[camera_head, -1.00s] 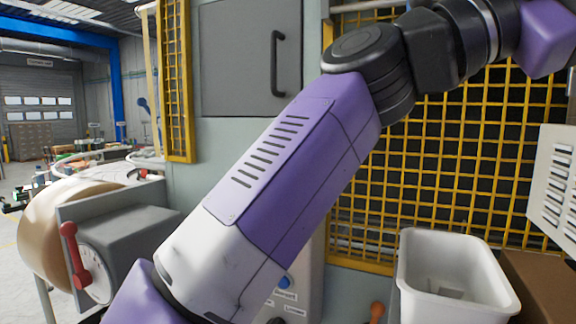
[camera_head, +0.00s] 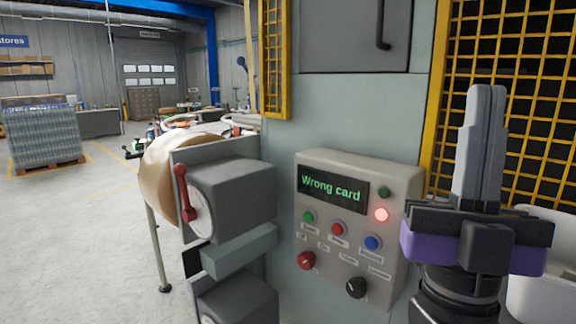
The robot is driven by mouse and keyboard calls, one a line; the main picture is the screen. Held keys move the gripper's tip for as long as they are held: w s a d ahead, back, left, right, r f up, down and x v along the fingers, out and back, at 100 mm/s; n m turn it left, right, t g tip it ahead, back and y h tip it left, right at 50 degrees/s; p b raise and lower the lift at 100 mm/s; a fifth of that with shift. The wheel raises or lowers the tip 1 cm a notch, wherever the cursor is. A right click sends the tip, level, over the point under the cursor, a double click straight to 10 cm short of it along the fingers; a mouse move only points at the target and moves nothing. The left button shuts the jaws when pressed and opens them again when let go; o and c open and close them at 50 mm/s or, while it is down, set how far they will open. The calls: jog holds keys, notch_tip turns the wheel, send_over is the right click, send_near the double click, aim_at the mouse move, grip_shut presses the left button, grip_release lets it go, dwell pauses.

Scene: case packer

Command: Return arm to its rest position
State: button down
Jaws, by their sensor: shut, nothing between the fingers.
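My gripper (camera_head: 484,92) stands upright at the right of the head view, fingers pointing up and pressed together with nothing between them. Its purple and black wrist shows below the fingers. It is in front of the yellow mesh guard and to the right of the control panel (camera_head: 316,240). The panel's screen (camera_head: 332,189) reads "Wrong card", and a red lamp (camera_head: 381,215) glows beside it. The rest of my arm is mostly out of view below.
A grey unit with a red handle (camera_head: 183,194) and a tan roll (camera_head: 160,170) stand left of the panel. A white bin (camera_head: 545,296) is partly hidden behind my wrist at right. A wrapped pallet (camera_head: 42,138) stands far left, with open floor before it.

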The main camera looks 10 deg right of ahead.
jog(key=s+a+f+n+g+y+b, duration=0.15)
jog(key=f+n+g+y, duration=0.3)
jog(key=f+y, duration=0.8)
jog(key=s+f+n+g+y, duration=0.25)
jog(key=f+n+y, duration=0.25)
jog(key=f, duration=1.5)
jog(key=s+d+f+m+g+h+b, duration=0.1)
jog(key=s+f+m+g+h, duration=0.2)
jog(key=s+f+g, duration=0.5)
jog(key=s+f+m, duration=0.1)
jog(key=s+f, duration=0.9)
jog(key=s, duration=0.2)
jog(key=shift+s+f+g, duration=0.25)
jog(key=shift+f+g, duration=0.05)
jog(key=shift+f, duration=0.1)
